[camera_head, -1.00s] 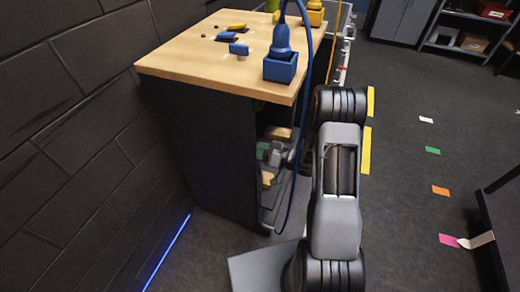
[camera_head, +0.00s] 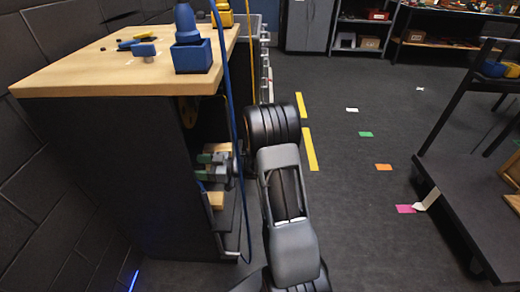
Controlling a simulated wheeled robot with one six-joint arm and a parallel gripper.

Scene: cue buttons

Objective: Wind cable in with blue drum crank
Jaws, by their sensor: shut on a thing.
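A wood-topped bench (camera_head: 60,70) stands at the left. A blue plug (camera_head: 186,25) sits in a blue square holder (camera_head: 192,57) at its near right corner. A blue cable (camera_head: 236,140) hangs in a long loop down the bench's open right side. My gripper (camera_head: 208,162) is at that side, among small green and wood-coloured parts, below the top. It is shut on a small part there. That part is too small and hidden to make out. The blue drum and its crank are not clearly visible; only a bit of blue shows below the gripper.
A yellow plug holder (camera_head: 224,18) with a yellow cable stands behind the blue one. Small blue and yellow pieces lie on the bench top. A dark platform (camera_head: 470,210) stands at the right. The floor between is clear, with coloured marks. Shelves (camera_head: 440,45) line the back.

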